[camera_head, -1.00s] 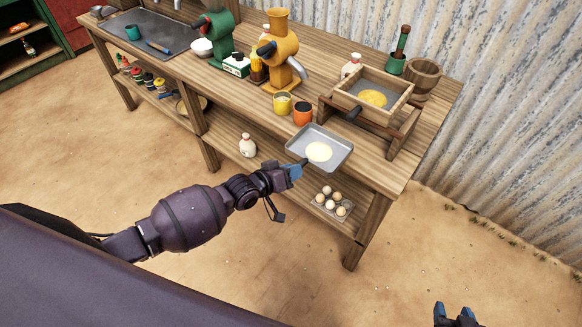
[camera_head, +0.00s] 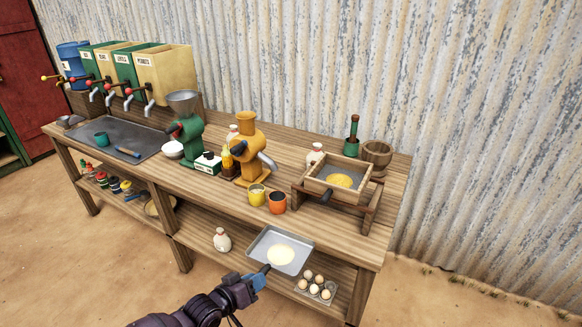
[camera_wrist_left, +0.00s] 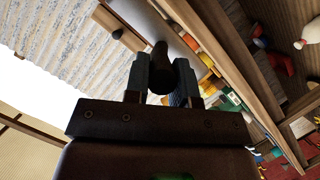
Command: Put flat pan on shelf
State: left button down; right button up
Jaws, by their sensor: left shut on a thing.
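The flat pan (camera_head: 298,265) is a grey rectangular tray with a pale round patch of batter (camera_head: 281,254) in it, roughly level. My left gripper (camera_head: 262,276) is shut on its dark handle, which also shows between the fingers in the left wrist view (camera_wrist_left: 160,68). My right gripper is out of view.
A white sack (camera_head: 222,240) stands left of the pan on the lower shelf, and an egg carton (camera_head: 327,293) lies to its right. A yellow cup (camera_head: 257,196) and an orange cup (camera_head: 278,203) stand on the bench top above. A sieve box (camera_head: 313,181) is at the right.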

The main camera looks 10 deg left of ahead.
pick_arm(q)
jog(key=shift+s+f, duration=0.15)
jog(key=shift+f, duration=0.3)
notch_tip(320, 180, up, 15)
jog(key=d+n+t+y, duration=0.1)
jog(key=d+n+y, duration=0.1)
jog(key=s+a+r+n+t+y+b, duration=0.1)
jog(key=s+a+r+n+y+b, duration=0.1)
jog(key=s+a+r+n+y, duration=0.2)
jog(key=s+a+r+y, duration=0.1)
jog(key=a, duration=0.1)
jog(key=shift+s+a+y, duration=0.2)
jog(key=shift+a+y, duration=0.1)
jog(key=shift+a, duration=0.1)
jog(key=shift+r, duration=0.1)
